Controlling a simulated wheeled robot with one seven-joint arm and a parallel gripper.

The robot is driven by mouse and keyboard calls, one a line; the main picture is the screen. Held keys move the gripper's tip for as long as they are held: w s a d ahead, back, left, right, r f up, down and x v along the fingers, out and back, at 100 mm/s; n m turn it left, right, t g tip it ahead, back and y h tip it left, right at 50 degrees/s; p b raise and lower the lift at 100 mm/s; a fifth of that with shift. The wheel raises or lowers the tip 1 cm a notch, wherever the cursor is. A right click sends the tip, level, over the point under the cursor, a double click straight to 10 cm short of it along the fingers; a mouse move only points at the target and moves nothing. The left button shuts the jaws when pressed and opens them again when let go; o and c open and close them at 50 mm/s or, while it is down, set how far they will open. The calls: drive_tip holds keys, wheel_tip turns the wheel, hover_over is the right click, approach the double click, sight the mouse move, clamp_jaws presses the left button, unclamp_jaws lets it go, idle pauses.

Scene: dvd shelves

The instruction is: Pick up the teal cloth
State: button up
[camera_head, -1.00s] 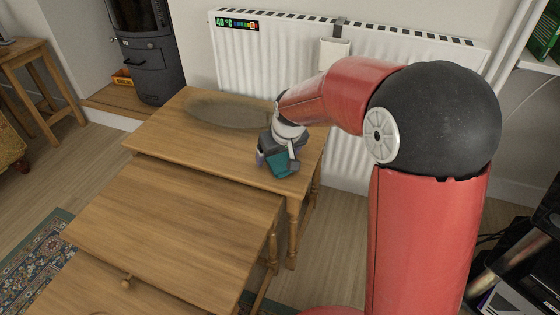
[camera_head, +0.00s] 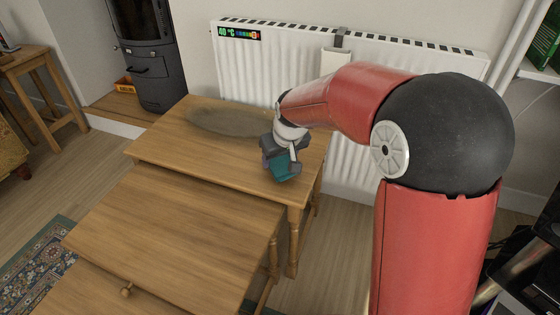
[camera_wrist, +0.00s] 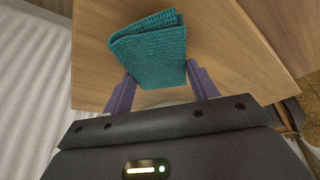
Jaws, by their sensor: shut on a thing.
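The teal cloth (camera_wrist: 155,48) is a folded, textured piece that fills the space between and beyond my fingers in the wrist view. It also shows in the head view as a small teal patch (camera_head: 286,170) under my gripper. My gripper (camera_wrist: 160,88) is shut on the cloth, with one purple finger on each side of it. In the head view my gripper (camera_head: 281,160) is at the right part of the back wooden table. I cannot tell whether the cloth is touching the tabletop. The gripper body hides part of the cloth in the head view.
The back wooden table (camera_head: 185,150) is otherwise bare, with a dark oval patch at its rear. Lower nested tables (camera_head: 170,225) stand in front. A white radiator (camera_head: 260,70) is close behind, and a dark stove (camera_head: 148,60) stands at the back left.

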sight(280, 159)
wheel_tip(280, 159, up, 18)
drive_tip(key=p, duration=0.2)
drive_tip(key=shift+p, duration=0.35)
drive_tip(key=o, duration=0.5)
drive_tip(key=c, duration=0.4)
